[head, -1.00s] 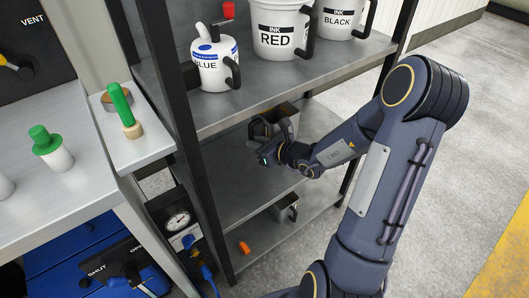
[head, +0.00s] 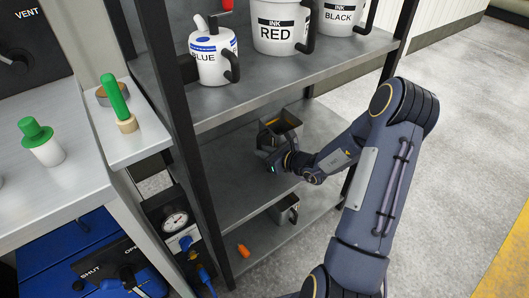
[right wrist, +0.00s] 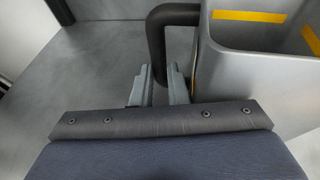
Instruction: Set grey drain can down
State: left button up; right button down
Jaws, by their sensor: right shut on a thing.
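The grey drain can (head: 291,122) is an open-topped box with yellow bands inside and a dark handle. It is at the middle shelf of the rack, over its back part, and looks upright. My right gripper (head: 281,163) is shut on its handle. In the right wrist view the two fingertips (right wrist: 161,88) stand on either side of the dark handle, and the can's wall (right wrist: 250,85) fills the right side. I cannot tell whether the can's base touches the shelf. My left gripper is not in view.
The middle shelf (head: 235,185) has bare room left of the can. Ink cans, blue (head: 212,62), red (head: 282,30) and black (head: 342,14), stand on the shelf above. Another grey can (head: 284,210) and an orange item (head: 244,251) are on the bottom shelf. A dark rack post (head: 180,130) stands left.

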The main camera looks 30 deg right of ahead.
jog(key=shift+f, duration=0.2)
jog(key=c, duration=1.4)
grip_release()
jog(key=shift+c, duration=0.2)
jog(key=shift+r, duration=0.2)
jog(key=shift+s+d+r, duration=0.1)
jog(key=shift+s, duration=0.05)
jog(key=p+v, duration=0.3)
jog(key=v, duration=0.8)
jog(key=shift+s, duration=0.2)
jog(key=s+a+r+n+g+y, duration=0.35)
jog(key=a+r+n, duration=0.25)
jog(key=a+n, duration=0.3)
jog(key=s+a+r+n+g+y, duration=0.3)
jog(key=s+a+r+n, duration=0.1)
jog(key=a+r+n, duration=0.4)
jog(key=s+n+g+h, duration=0.1)
jog(key=s+n+h, duration=0.5)
jog(key=s+n, duration=0.5)
jog(key=n, duration=0.3)
jog(key=shift+s+a+f, duration=0.15)
jog(key=shift+s+a, duration=0.2)
jog(key=shift+s, duration=0.05)
